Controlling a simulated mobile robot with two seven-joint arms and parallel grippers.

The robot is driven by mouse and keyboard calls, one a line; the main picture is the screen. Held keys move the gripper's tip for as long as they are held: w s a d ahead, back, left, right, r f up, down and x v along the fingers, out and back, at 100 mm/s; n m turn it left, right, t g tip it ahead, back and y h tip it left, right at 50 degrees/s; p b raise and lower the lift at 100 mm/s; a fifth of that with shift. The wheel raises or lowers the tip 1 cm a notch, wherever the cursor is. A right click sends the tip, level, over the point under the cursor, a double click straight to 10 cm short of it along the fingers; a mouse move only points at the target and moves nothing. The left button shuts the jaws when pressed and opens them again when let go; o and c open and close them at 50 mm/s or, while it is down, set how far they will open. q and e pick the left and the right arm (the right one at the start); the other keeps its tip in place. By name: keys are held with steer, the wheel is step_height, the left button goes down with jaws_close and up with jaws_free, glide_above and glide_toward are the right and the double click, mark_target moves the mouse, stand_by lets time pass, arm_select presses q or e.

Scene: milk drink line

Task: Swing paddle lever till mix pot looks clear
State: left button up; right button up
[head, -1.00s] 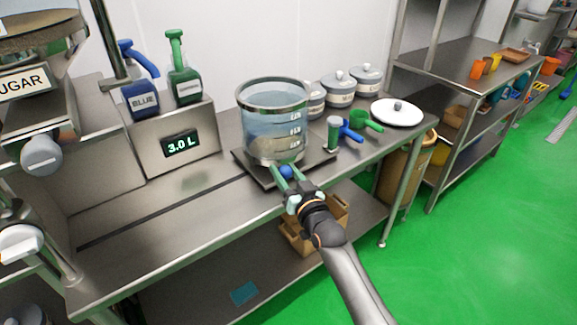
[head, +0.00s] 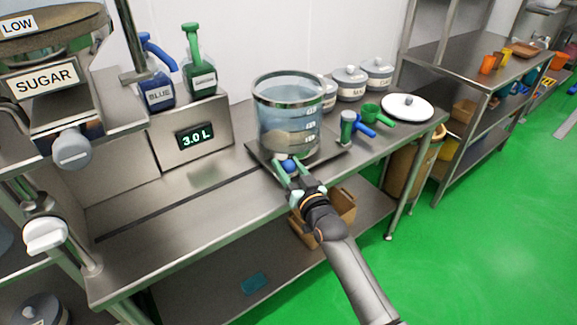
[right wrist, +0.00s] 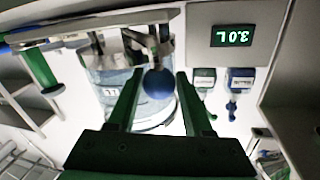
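The mix pot (head: 287,112) is a clear vessel with a metal rim on a dark base plate. It holds bluish liquid, with a paler greyish zone near the bottom. The paddle lever's blue ball knob (head: 289,165) sticks out at the pot's front foot. My right gripper (head: 289,168) has its green fingers on either side of this knob. In the right wrist view the knob (right wrist: 158,84) sits between the fingertips, with slim gaps showing; contact is not clear. The rest of the lever is largely hidden. My left gripper is not in view.
A display box (head: 193,137) reading 3.0 L stands left of the pot, with blue and green bottles on top. Several lidded jars, scoops and a white lid (head: 407,107) lie to the right. A sugar dispenser (head: 55,80) is at far left. The front left counter is clear.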

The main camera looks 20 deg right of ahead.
steer(key=o, duration=0.4)
steer(key=shift+c, duration=0.2)
steer(key=shift+s, duration=0.1)
steer(key=s+d, duration=0.1)
steer(key=s, duration=1.1)
steer(key=shift+d, duration=0.4)
steer(key=shift+s, duration=0.15)
